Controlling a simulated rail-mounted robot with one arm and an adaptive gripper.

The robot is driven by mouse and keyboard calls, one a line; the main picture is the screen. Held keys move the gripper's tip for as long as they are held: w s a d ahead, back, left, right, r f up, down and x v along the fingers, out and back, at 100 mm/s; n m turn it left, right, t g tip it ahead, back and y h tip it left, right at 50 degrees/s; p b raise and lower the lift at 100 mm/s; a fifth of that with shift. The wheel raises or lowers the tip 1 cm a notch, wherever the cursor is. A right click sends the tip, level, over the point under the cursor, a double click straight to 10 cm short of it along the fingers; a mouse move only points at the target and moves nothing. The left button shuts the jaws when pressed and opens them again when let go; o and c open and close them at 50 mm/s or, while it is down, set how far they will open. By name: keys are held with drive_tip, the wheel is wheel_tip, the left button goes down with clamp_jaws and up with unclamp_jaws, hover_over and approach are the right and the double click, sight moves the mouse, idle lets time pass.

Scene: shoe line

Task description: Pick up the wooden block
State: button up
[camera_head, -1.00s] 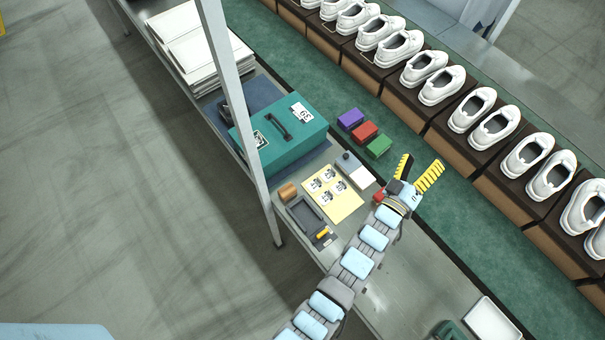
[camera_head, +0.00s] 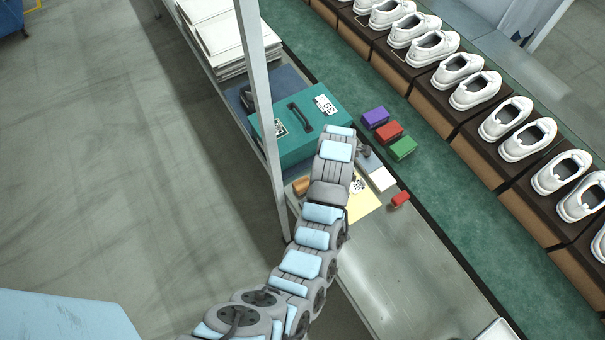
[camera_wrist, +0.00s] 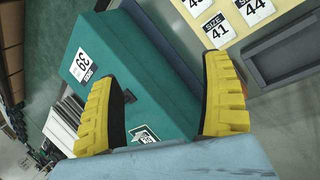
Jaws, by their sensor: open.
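The wooden block (camera_head: 301,186) is a small brown piece on the table in the head view, left of the yellow sheet and in front of the teal box; my arm stands just right of it. In the wrist view my gripper (camera_wrist: 166,97) is open, its two yellow fingers wide apart with nothing between them but the teal box farther off. A small orange-brown sliver shows beside the right finger; I cannot tell whether it is the block.
The teal box (camera_head: 288,148) stands just behind the block. The yellow sheet (camera_head: 362,205) with size cards lies right of it. A dark tray (camera_wrist: 285,62) shows in the wrist view. Purple, red and green boxes lie on the green belt. A grey post (camera_head: 262,110) rises at the left table edge.

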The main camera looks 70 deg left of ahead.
drive_tip(key=s+n+g+h+b, duration=0.2)
drive_tip(key=s+n+g+h, duration=0.3)
drive_tip(key=s, duration=0.6)
drive_tip(key=n+t+b, duration=0.1)
drive_tip(key=t+b, duration=0.1)
hover_over(302, 183)
wheel_tip(302, 183, down, 5)
drive_tip(key=shift+y, duration=0.4)
drive_tip(key=shift+w+d+f+p, duration=0.15)
drive_tip(key=shift+f+p, duration=0.2)
drive_tip(key=shift+f, duration=1.4)
drive_tip(key=shift+w+d+f+p, duration=0.15)
drive_tip(key=shift+f+p, duration=0.15)
drive_tip(key=shift+f, duration=1.4)
drive_tip(key=shift+s+a+f+p, duration=0.15)
drive_tip(key=shift+f+p, duration=0.1)
drive_tip(key=shift+f, duration=0.45)
drive_tip(key=shift+s+a+f+p, duration=0.15)
drive_tip(key=shift+f+p, duration=0.1)
drive_tip(key=shift+f, duration=0.4)
drive_tip(key=shift+d+f, duration=0.15)
drive_tip(key=shift+f, duration=1.1)
drive_tip(key=c, duration=1.3)
